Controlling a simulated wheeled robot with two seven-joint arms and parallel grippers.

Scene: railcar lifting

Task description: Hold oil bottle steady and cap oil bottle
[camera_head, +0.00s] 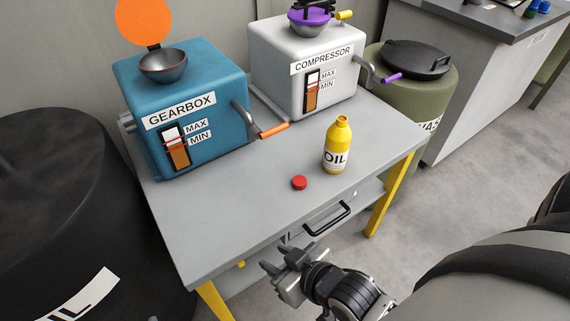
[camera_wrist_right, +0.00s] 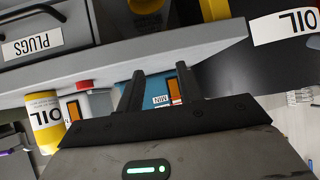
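The yellow oil bottle (camera_head: 338,146), labelled OIL, stands upright and uncapped on the grey table (camera_head: 225,215). The red cap (camera_head: 299,183) lies on the tabletop to the left of the bottle and nearer the front edge. My right gripper (camera_head: 283,259) is in front of the table's front edge, apart from both. In the right wrist view, which is upside down, its two fingers (camera_wrist_right: 161,78) stand apart with nothing between them. That view also shows the bottle (camera_wrist_right: 43,125) and the cap (camera_wrist_right: 83,86) beyond the gripper. My left gripper is not in view.
The blue gearbox (camera_head: 182,105) and white compressor (camera_head: 302,62) stand at the table's back, with handles jutting forward. A drawer handle (camera_head: 327,219) sticks out below the front edge. A black drum (camera_head: 75,190) is at left, a green waste bin (camera_head: 415,90) behind right. The tabletop's front left is clear.

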